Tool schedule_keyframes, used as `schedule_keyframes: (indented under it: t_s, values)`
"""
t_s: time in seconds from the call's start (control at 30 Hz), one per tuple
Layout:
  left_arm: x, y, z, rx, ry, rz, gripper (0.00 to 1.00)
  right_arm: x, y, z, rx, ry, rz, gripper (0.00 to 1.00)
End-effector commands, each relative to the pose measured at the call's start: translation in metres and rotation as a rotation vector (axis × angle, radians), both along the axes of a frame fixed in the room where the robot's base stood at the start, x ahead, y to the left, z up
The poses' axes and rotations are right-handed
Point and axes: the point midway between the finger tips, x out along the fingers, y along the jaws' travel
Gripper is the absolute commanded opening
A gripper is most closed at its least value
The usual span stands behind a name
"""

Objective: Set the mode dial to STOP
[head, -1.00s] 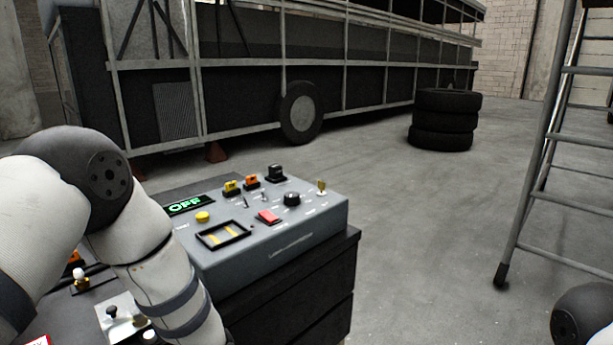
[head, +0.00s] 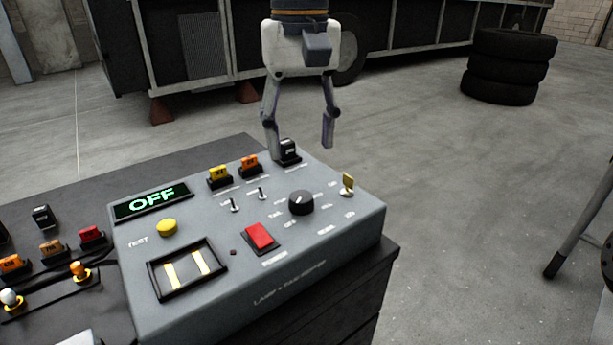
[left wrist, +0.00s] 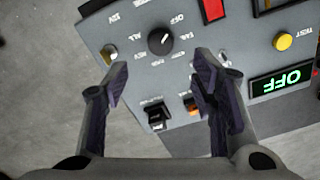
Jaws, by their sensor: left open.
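The mode dial (head: 301,203) is a round black knob on the right half of the grey tester box (head: 330,248). Small labels ring it, not all readable. In the left wrist view the dial (left wrist: 161,41) lies ahead of the fingers, its white mark leaning towards the OFF label. The box's display (head: 152,202) reads OFF in green. My left gripper (head: 299,148) is open and empty, fingers pointing down, above the box's far edge and beyond the dial in the head view. It also shows in the left wrist view (left wrist: 160,66). My right gripper is out of view.
A yellow TEST button (head: 167,227) sits left. Stacked tyres (head: 507,66) stand on the open floor.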

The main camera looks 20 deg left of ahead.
Motion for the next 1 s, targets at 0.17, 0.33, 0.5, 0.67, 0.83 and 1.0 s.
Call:
schedule_keyframes:
  t_s: [0.17,0.33,0.5,0.67,0.83,1.0]
  values:
    - [-0.002,0.000,-0.045,-0.001,0.000,-0.002,0.52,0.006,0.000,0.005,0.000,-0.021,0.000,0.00]
    - [-0.001,0.000,-0.079,0.000,-0.001,-0.001,0.52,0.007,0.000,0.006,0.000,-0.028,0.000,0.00]
    - [0.000,0.000,-0.093,-0.001,-0.003,-0.002,0.52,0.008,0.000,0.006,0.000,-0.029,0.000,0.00]
    - [0.000,0.000,-0.094,-0.001,-0.003,-0.001,0.52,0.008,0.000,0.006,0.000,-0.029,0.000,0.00]
    - [0.000,0.000,-0.094,0.000,-0.002,-0.001,0.29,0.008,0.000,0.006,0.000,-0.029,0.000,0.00]
    - [0.000,0.000,-0.094,0.000,-0.002,-0.001,0.04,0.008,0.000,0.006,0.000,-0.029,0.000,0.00]
